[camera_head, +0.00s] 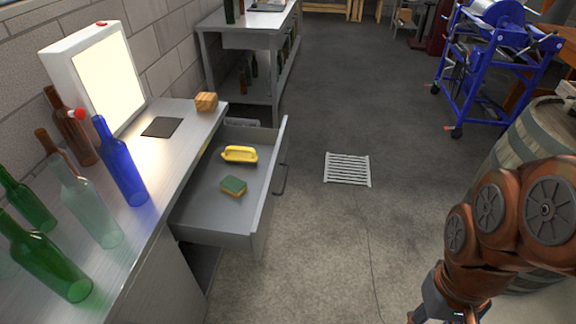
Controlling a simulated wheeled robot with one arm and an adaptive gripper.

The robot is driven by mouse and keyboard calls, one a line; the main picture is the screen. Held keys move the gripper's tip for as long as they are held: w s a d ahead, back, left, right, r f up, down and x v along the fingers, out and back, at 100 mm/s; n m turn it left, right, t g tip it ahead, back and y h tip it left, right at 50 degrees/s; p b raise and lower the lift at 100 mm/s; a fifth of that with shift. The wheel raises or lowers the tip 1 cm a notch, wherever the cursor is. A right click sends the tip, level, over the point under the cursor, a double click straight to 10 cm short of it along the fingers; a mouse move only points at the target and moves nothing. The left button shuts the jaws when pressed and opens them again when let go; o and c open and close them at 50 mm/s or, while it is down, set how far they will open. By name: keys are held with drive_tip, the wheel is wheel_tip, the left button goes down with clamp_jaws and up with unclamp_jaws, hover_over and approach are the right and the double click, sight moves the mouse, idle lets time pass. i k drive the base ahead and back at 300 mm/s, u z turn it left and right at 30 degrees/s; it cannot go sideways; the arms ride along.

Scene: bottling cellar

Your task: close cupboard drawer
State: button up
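The cupboard (160,277) stands along the left wall with a grey metal top. Its drawer (257,216) is pulled out wide into the aisle, and a dark handle (282,178) sits on its front. A yellow-handled brush (239,154) and a green and yellow sponge (233,186) lie inside the drawer. My gripper (440,318) shows only in part at the bottom right edge, below my copper-coloured arm. It is well apart from the drawer. Its fingertips are out of view.
Several bottles, such as a blue one (122,170), stand on the cupboard top by a lit panel (107,85). A wooden block (206,102) sits near its far edge. A barrel (525,140) and blue machine (492,70) stand right. Floor around the drain grate (347,169) is clear.

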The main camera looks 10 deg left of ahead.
sight(203, 214)
drive_tip(key=u, duration=0.4)
drive_tip(key=i, duration=0.85)
drive_tip(key=u, duration=0.6)
drive_tip(key=k, duration=1)
drive_tip(key=u, duration=0.85)
drive_tip(key=i, duration=1.2)
drive_tip(key=z, duration=0.45)
